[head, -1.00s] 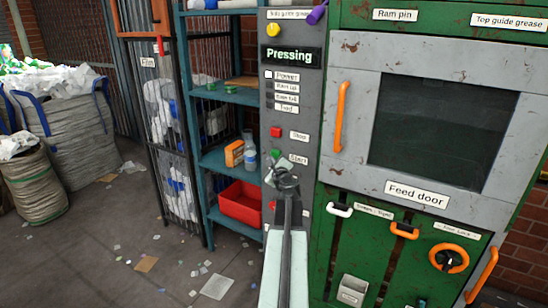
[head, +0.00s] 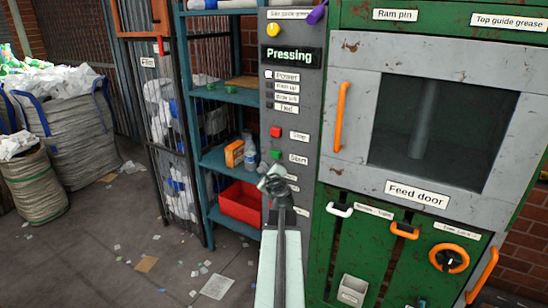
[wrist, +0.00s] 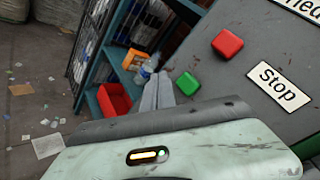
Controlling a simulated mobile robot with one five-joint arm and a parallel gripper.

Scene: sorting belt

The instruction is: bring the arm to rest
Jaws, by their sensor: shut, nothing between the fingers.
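My gripper (head: 270,180) is in front of the grey control panel (head: 291,120), just below and left of the green start button (head: 276,155). In the wrist view my gripper (wrist: 160,78) is shut and empty, its fingers together beside the green button (wrist: 187,84). The red stop button (head: 276,132) sits above the green one; it also shows in the wrist view (wrist: 227,43). The fingertips look apart from the green button. The panel's display reads "Pressing". A grey column shows behind the feed door window (head: 440,120).
The green press with its feed door and orange handles (head: 340,117) stands right of the panel. A blue shelf (head: 228,160) with a red bin (head: 241,203) and bottles is to the left. Large sacks (head: 70,115) stand further left. The floor between has scattered scraps.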

